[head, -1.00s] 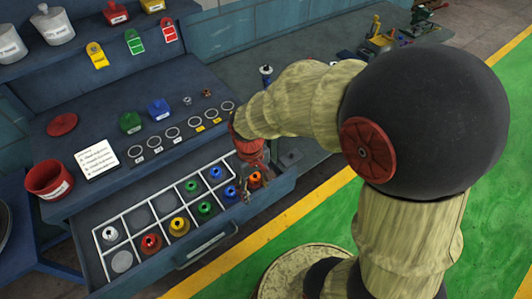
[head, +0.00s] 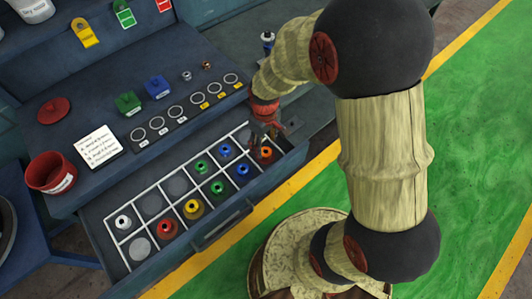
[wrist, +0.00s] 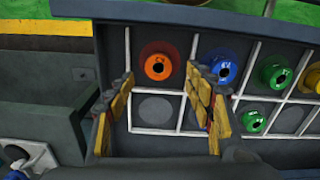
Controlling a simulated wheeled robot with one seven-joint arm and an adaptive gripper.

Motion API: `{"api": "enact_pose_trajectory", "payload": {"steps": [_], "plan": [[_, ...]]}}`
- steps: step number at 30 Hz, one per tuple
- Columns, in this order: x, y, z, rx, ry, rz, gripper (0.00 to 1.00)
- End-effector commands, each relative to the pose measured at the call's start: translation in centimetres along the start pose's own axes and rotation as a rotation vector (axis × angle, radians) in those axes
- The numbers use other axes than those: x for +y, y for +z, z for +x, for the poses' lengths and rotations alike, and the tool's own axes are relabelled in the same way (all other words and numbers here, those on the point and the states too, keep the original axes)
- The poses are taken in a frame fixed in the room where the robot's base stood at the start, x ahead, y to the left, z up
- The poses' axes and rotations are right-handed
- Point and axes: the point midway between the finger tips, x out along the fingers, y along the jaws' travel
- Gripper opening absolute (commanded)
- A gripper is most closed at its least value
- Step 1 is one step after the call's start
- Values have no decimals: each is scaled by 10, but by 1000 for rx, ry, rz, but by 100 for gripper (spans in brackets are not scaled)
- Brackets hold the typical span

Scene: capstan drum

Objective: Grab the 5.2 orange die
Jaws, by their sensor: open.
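The orange die (head: 266,152), a round piece with a dark centre hole, sits in the right end compartment of the open drawer. In the wrist view the orange die (wrist: 158,67) lies in view between and beyond my fingertips. My gripper (wrist: 160,82) is open and empty, its yellow-padded fingers apart over an empty compartment with a grey disc. The right fingertip is close to the neighbouring blue die (wrist: 220,70). In the head view my gripper (head: 267,131) is just behind the orange die. The 5.2 label cannot be read clearly.
The white-divided drawer (head: 120,268) also holds white, red, yellow, green and blue dies. Behind it, the bench has a row of rings (head: 184,111), a green block (head: 128,103), a blue block (head: 157,87) and a red pot (head: 50,173). The drawer handle (head: 222,222) projects in front.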

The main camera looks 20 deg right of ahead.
Motion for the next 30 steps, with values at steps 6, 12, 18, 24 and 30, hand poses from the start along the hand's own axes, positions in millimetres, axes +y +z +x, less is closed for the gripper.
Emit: {"api": "enact_pose_trajectory", "payload": {"steps": [6,12,18,24,30], "plan": [[2,5,34,-3,-2,0,53],[2,4,42,0,0,0,53],[2,4,42,-1,0,0,48],[2,4,42,-1,0,0,37],[2,4,42,-1,0,0,25]]}}
